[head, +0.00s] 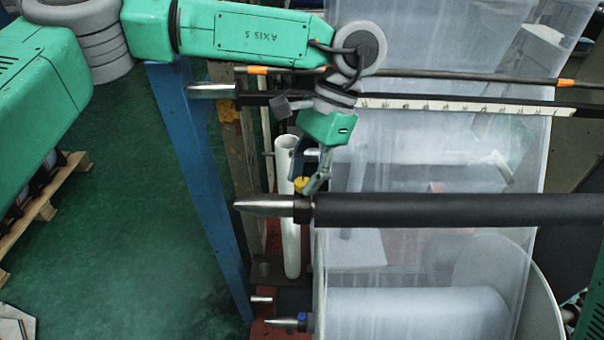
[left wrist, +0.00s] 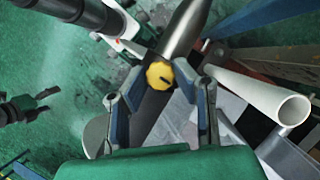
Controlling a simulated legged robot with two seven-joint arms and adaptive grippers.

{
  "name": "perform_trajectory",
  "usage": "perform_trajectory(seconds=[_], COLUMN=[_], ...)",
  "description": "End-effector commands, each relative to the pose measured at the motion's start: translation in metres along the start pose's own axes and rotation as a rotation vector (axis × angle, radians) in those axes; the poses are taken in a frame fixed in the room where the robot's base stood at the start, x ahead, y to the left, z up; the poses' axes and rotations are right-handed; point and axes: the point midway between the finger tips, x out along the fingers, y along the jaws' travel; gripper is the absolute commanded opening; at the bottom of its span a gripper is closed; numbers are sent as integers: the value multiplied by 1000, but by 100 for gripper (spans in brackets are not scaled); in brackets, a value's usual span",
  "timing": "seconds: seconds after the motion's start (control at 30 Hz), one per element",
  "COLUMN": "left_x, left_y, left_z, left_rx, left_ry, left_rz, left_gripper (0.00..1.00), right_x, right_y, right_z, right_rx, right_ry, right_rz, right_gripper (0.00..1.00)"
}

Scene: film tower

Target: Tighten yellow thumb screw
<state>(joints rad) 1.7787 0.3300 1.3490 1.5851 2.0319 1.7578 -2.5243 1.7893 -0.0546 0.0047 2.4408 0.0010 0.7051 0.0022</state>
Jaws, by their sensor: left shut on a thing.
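The yellow thumb screw (head: 301,184) is small and sits just above the bare metal end of the black roller (head: 450,210) in the head view. It also shows in the left wrist view (left wrist: 159,75), a round yellow knob with a dark mark on its face. My left gripper (head: 312,186) reaches down to it from above. In the left wrist view, the fingers of my left gripper (left wrist: 160,80) close on the knob from both sides. What lies behind the knob is hidden.
A blue upright post (head: 205,190) stands left of the screw. A white tube (head: 290,215) stands close by it. Clear film (head: 430,150) hangs to the right, with a ruler strip (head: 450,105) across it. Green floor (head: 120,240) is open at the left.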

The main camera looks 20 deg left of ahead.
Motion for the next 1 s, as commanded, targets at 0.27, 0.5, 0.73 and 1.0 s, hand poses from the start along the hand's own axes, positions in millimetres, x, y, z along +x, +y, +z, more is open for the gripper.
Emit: perform_trajectory(seconds=[0.27, 0.5, 0.73, 1.0], left_x=[-1, -1, -1, -1], left_y=[2, 2, 3, 3], left_z=[-2, -2, -2, -2], left_rx=[119, 159, 164, 164], left_ry=[7, 7, 7, 6], left_rz=[-53, -70, -72, -72], left_gripper=[0, 0, 0, 44], right_x=[0, 0, 0, 0], right_y=[0, 0, 0, 0], right_z=[0, 0, 0, 0], right_rx=[0, 0, 0, 0], right_ry=[0, 0, 0, 0], right_rz=[0, 0, 0, 0], right_gripper=[77, 77, 77, 77])
